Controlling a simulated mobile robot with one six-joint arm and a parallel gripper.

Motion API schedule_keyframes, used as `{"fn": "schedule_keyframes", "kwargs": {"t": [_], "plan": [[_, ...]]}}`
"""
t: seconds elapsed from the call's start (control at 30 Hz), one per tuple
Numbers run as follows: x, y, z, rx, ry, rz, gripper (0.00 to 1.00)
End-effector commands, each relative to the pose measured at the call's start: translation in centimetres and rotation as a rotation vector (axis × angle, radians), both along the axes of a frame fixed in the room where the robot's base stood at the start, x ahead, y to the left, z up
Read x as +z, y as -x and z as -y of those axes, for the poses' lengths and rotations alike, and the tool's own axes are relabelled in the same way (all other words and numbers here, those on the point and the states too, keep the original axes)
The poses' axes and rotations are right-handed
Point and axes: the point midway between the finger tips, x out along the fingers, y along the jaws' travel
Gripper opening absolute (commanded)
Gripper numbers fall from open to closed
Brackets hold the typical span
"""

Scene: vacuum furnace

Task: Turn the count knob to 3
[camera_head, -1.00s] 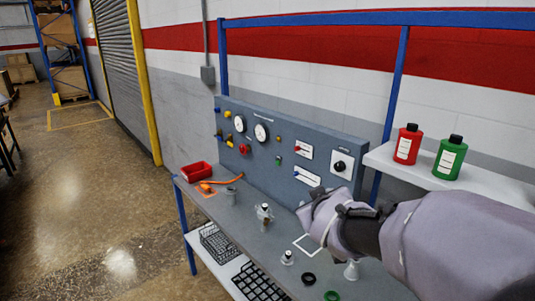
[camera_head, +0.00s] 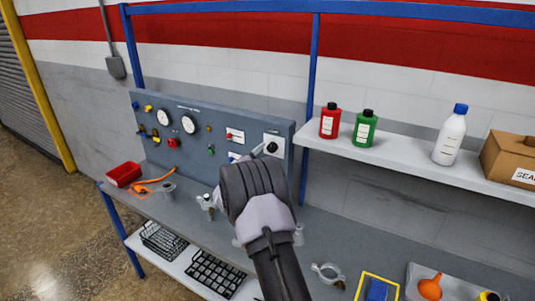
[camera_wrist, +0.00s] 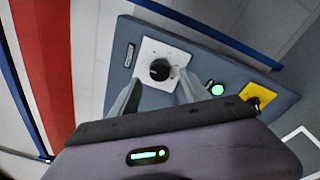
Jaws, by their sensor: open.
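The count knob appears to be the round black knob (camera_head: 272,147) on a white square plate at the right end of the grey panel (camera_head: 200,112). In the wrist view the black knob (camera_wrist: 159,70) shows near the centre of its tilted white plate. My gripper (camera_wrist: 158,80) is open, with one finger to each side of the knob in that picture. Whether the fingers touch it or stop short of it is unclear. In the head view my gripper (camera_head: 259,150) is just left of the knob, and my wrist hides part of the panel. The knob's setting is too small to read.
A green lit button (camera_wrist: 217,89) and a yellow plate (camera_wrist: 257,95) with a black control are right of the knob in the wrist view. A shelf (camera_head: 400,157) with red and green bottles stands right of the panel. Small parts lie on the bench (camera_head: 185,205) below.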

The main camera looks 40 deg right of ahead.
Motion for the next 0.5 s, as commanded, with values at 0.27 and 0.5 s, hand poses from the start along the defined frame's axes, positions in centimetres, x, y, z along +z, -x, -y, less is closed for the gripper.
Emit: {"fn": "schedule_keyframes", "kwargs": {"t": [0.27, 0.5], "plan": [[0.0, -1.4, 2.7, 0.000, -0.001, 0.002, 0.54], [0.0, -1.5, 2.7, 0.001, -0.001, 0.001, 0.54]]}}
